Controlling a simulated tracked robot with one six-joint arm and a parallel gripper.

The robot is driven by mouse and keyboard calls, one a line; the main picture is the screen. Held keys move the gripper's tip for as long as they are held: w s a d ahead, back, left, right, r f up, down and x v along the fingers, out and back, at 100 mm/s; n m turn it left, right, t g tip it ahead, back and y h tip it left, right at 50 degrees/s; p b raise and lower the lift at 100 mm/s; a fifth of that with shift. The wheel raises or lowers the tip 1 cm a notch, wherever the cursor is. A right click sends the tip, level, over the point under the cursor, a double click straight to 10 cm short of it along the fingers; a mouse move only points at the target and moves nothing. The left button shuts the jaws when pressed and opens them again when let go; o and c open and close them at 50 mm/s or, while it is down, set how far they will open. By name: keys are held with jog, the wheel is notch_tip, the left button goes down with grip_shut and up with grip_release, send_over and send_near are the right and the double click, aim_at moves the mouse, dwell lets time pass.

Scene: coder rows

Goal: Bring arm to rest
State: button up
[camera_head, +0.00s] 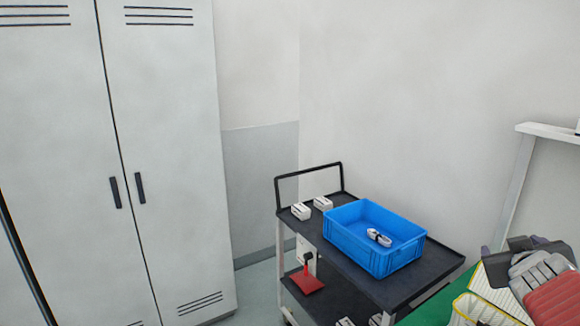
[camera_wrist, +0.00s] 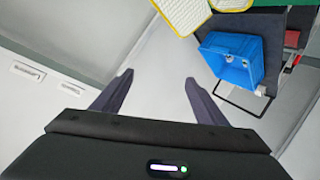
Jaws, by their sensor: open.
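My gripper (camera_wrist: 159,78) shows in the wrist view with its two dark fingers spread wide. Nothing is between them; pale floor or wall shows through the gap. The blue crate (camera_wrist: 215,77) appears beyond and to the right of the right finger, apart from it. There the blue crate (camera_head: 345,242) stands on the dark top of a trolley (camera_head: 428,283), with a small white and dark item (camera_head: 379,238) inside.
Small white boxes (camera_head: 301,211) sit beside the crate. A red item (camera_head: 307,281) lies on the lower shelf. A tall grey locker (camera_head: 170,130) stands left.

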jog(key=s+a+f+g+y, duration=0.2)
jog(key=s+a+f, duration=0.2)
jog(key=a, duration=0.7)
jog(key=s+a+f+n+g+y, duration=0.1)
jog(key=s+a, duration=0.4)
jog(key=a, duration=0.6)
jog(key=s+a+f+g+y, duration=0.2)
jog(key=s+a+f+y, duration=0.3)
jog(key=a, duration=0.5)
jog(key=shift+s+a+f+g, duration=0.35)
jog(key=shift+a+f+g, duration=0.05)
jog(key=shift+f, duration=0.4)
